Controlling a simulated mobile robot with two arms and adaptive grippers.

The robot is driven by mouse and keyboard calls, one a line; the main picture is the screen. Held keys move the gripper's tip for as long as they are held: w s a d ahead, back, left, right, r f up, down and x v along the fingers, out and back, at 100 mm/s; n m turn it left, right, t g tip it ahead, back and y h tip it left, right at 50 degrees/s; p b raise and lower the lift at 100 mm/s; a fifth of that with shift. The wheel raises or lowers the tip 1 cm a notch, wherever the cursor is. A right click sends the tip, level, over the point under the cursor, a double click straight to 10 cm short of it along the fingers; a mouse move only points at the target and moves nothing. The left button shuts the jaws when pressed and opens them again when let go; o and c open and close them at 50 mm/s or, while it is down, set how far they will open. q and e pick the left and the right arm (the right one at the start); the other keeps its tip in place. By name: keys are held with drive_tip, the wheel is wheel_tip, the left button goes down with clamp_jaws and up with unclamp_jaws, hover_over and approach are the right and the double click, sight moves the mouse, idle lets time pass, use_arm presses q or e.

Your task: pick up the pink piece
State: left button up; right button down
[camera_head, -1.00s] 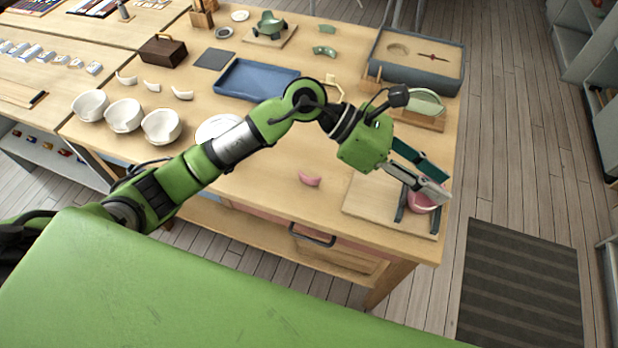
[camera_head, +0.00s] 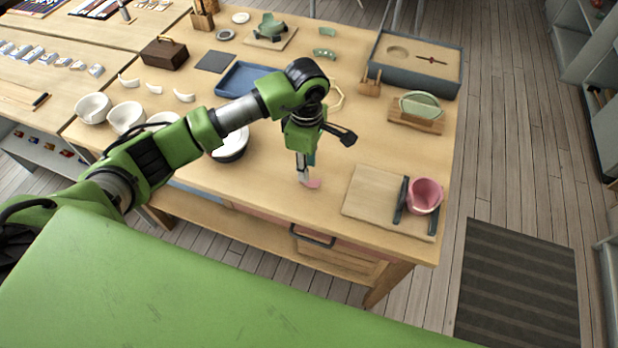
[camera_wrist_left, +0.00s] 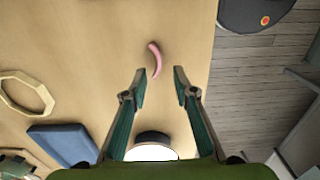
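The pink piece (camera_head: 313,184) is a small curved shard lying on the wooden table near its front edge. In the left wrist view the pink piece (camera_wrist_left: 155,60) lies on bare wood, ahead of the fingertips and between their lines. My left gripper (camera_head: 306,180) points down above it, and one finger partly hides it in the head view. In the left wrist view the left gripper (camera_wrist_left: 160,80) is open, with nothing between its fingers. My right gripper is not in view.
A pink cup (camera_head: 424,195) stands between dark bars on a wooden board (camera_head: 370,198) at the right. A dark-rimmed white bowl (camera_head: 232,146) is left of the gripper. A blue tray (camera_head: 236,80) and a green plate on a stand (camera_head: 421,104) are farther back.

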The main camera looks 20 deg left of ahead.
use_arm(q)
drive_tip(key=shift+f, duration=0.6)
drive_tip(key=shift+d+f+p, duration=0.1)
drive_tip(key=shift+f+p, duration=0.25)
drive_tip(key=shift+p, duration=0.1)
wheel_tip(320, 180, down, 4)
drive_tip(key=shift+d+r+p, duration=0.1)
drive_tip(key=shift+r+p, duration=0.1)
drive_tip(key=shift+p, duration=0.55)
drive_tip(key=shift+f, duration=0.4)
clamp_jaws()
